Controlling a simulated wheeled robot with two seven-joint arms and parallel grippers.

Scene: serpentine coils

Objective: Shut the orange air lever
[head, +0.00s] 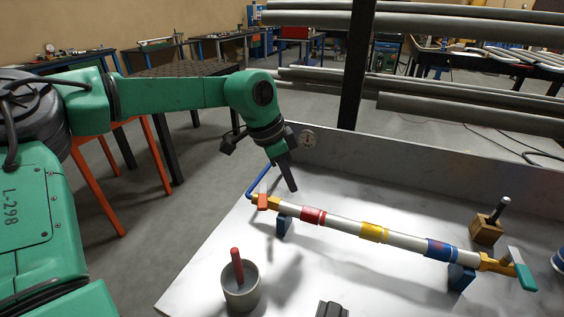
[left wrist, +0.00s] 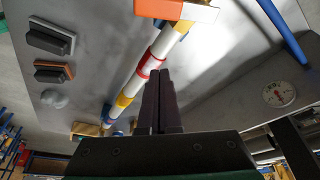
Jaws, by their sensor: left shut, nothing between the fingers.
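A pipe (head: 345,226) with red, yellow and blue bands rests on blue supports on the white bench. The orange air lever (head: 262,201) is at its left end, by a brass fitting and a blue hose (head: 259,182). The orange lever (left wrist: 197,12) also shows at the top of the left wrist view, partly cut off. My left gripper (head: 291,184) is shut and empty, pointing down, right of the lever and above the bench near the pipe's left part. Its closed fingers (left wrist: 159,76) appear apart from the lever in the wrist view. My right gripper is not seen.
A teal lever (head: 525,275) is at the pipe's right end. A grey cup (head: 241,290) with a red-handled item stands in front. A wooden block (head: 487,229) with a dark handle stands behind right. A low back wall (head: 400,165) carries a gauge (head: 308,139).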

